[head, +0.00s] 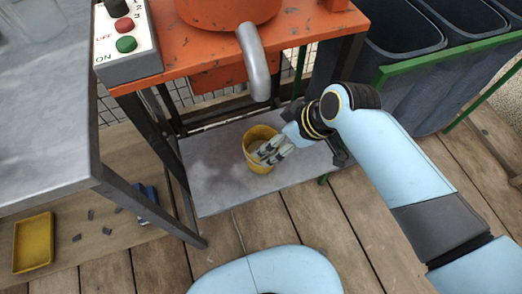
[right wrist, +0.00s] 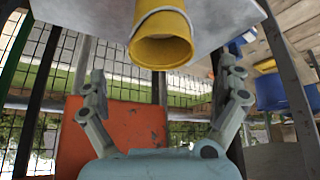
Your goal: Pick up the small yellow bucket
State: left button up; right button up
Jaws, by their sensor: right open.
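The small yellow bucket (head: 252,160) stands on the grey lower shelf (head: 215,185) under the orange machine. My right gripper (head: 270,152) comes in from the right, and its fingers overlap the bucket's right side in the head view. In the right wrist view the bucket (right wrist: 162,45) shows at the top, tilted in the picture, with a thin wire handle around it. The open fingers of my right gripper (right wrist: 165,78) stand left and right of it, with visible gaps, and the bucket looks beyond the fingertips. Nothing is held. My left gripper is not in view.
The orange machine (head: 290,30) with its grey spout (head: 254,62) hangs above the shelf. A control box (head: 125,45) and grey table (head: 45,130) are at left. Dark bins (head: 400,70) stand at right.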

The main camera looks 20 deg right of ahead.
aim_at(261, 141)
jog(key=b+x, duration=0.1)
jog(key=x, duration=0.3)
jog(key=b+x, duration=0.1)
jog(key=x, duration=0.3)
jog(key=shift+w+a+r+b, duration=0.15)
jog(key=shift+w+a+b, duration=0.05)
jog(key=shift+b, duration=0.15)
jog(key=shift+c, duration=0.7)
jog(key=c, duration=1.1)
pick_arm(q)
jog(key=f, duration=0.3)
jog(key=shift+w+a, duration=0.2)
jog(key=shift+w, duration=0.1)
pick_arm(e)
jog(key=shift+c, duration=1.1)
jog(key=shift+r, duration=0.1)
